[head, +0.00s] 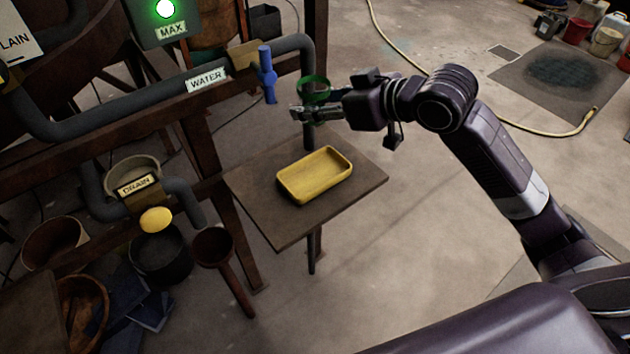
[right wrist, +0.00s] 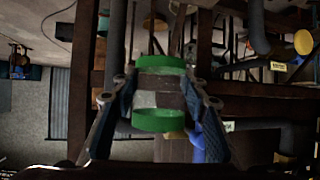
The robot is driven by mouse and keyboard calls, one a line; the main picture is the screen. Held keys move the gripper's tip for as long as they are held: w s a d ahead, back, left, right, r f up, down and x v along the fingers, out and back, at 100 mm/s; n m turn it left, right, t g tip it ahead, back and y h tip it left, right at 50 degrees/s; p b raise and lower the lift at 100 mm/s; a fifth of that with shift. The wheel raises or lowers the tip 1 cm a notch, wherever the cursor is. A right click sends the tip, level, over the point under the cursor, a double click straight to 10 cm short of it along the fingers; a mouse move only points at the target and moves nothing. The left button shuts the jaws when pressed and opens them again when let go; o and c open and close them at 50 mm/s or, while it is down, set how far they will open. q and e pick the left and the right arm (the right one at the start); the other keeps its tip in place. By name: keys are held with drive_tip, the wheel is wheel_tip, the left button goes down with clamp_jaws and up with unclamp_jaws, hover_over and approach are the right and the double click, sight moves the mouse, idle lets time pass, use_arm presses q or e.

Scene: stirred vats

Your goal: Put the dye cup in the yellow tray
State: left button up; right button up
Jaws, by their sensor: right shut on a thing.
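The yellow tray (head: 334,182) lies on a small brown table and is empty. The dye cup (head: 316,86) shows as a green rounded thing at my right gripper (head: 303,113), beyond and above the tray. In the right wrist view, green bands of the cup (right wrist: 160,120) show between the two fingers of the right gripper (right wrist: 160,100). The right gripper is shut on the cup. The cup's contents cannot be made out. My left gripper is not in view.
The small table (head: 285,222) has bare board around the tray. A blue valve handle (head: 267,74) on the water pipe (head: 150,92) is left of the cup. A drain pipe, buckets and a dark pot (head: 160,258) stand at the left. A hose lies on the floor behind.

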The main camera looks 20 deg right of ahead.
drive_tip(key=shift+w+d+r, duration=0.1)
drive_tip(key=shift+w+r, duration=0.05)
drive_tip(key=shift+w, duration=0.2)
drive_tip(key=shift+w+h, duration=0.15)
drive_tip(key=shift+h, duration=0.15)
approach(301, 166)
drive_tip(key=shift+m, duration=0.3)
drive_tip(key=x, duration=0.4)
drive_tip(key=shift+w+f, duration=0.2)
drive_tip(key=shift+w, duration=0.05)
drive_tip(key=shift+f, duration=0.15)
drive_tip(key=o, duration=1.2)
